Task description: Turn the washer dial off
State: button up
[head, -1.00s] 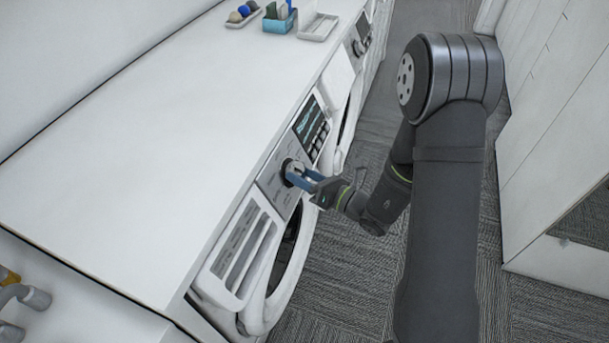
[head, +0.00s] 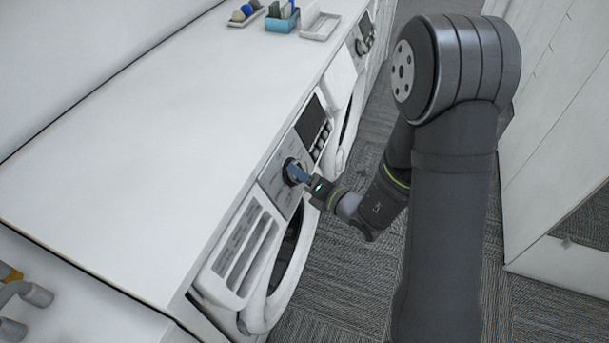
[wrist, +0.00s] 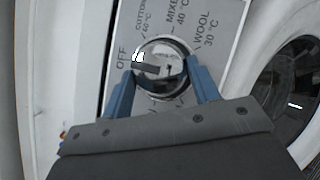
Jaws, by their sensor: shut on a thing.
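The washer dial (head: 289,167) is a round silver knob on the washer's front control panel. It also shows in the wrist view (wrist: 160,58), with OFF, COTTON, MIXED and WOOL printed around it. A light mark on its face lies at its left side, toward the word OFF. My gripper (head: 298,174) is shut on the dial, with one blue finger on each side of it in the wrist view (wrist: 160,76). The washer's display (head: 309,118) is dark. The fingers hide part of the dial's rim.
A white counter (head: 130,160) runs above the machines, with a blue caddy (head: 282,18) and white trays at its far end. The round washer door (head: 285,275) is below the dial. A second machine (head: 345,100) stands beyond. Carpeted floor lies to the right.

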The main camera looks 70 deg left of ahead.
jog(key=o, duration=1)
jog(key=shift+d, duration=0.1)
jog(key=v, duration=1.7)
jog(key=shift+d, duration=0.1)
jog(key=x, duration=1.7)
jog(key=shift+w+d, duration=0.1)
